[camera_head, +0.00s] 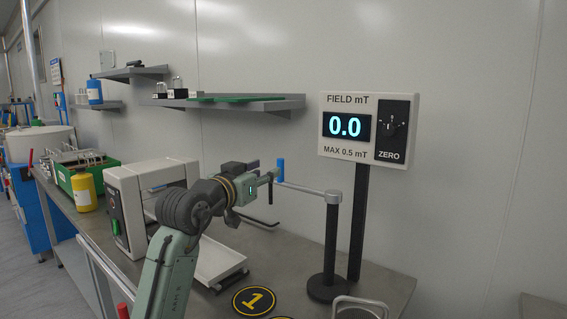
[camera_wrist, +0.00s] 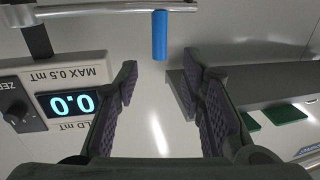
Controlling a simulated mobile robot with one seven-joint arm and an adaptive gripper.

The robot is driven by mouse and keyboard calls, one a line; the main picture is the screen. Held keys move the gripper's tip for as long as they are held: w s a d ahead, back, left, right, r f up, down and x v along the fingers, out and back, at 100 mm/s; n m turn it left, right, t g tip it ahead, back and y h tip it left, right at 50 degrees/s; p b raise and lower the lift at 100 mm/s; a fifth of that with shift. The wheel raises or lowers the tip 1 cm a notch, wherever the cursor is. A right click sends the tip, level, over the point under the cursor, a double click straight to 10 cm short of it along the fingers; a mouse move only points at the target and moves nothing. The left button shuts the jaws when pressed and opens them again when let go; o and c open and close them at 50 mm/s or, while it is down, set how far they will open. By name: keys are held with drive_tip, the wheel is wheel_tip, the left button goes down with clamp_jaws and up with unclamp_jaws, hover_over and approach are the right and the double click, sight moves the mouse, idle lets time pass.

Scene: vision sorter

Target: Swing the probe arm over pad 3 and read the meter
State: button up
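The probe arm (camera_head: 306,190) is a thin grey bar running left from the top of a black post (camera_head: 330,240). A blue handle (camera_head: 281,170) stands upright at its free end. The wrist view also shows the blue handle (camera_wrist: 160,36), just beyond and between my fingertips. My gripper (camera_wrist: 158,78) is open and empty. In the head view my gripper (camera_head: 268,180) is just left of the handle. The meter (camera_head: 366,101) reads 0.0, and "MAX 0.5 mT" is printed on it. A black pad marked 1 (camera_head: 254,300) lies on the bench; pad 3 cannot be made out.
A white machine (camera_head: 150,195) with an extended tray (camera_head: 218,262) stands left of the post. A grey wall shelf (camera_head: 225,104) holds green boards. A metal loop (camera_head: 360,303) stands at the bench front. A yellow container (camera_head: 84,192) and a green crate (camera_head: 75,175) sit at far left.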

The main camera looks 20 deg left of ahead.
sight(279, 164)
drive_tip(key=w, duration=0.3)
drive_tip(key=w+d+p, duration=0.1)
drive_tip(key=w, duration=0.2)
drive_tip(key=w+p, duration=0.1)
drive_tip(key=w, duration=0.1)
drive_tip(key=shift+w+d, duration=0.2)
drive_tip(key=shift+w, duration=0.2)
drive_tip(key=shift+c, duration=0.2)
clamp_jaws()
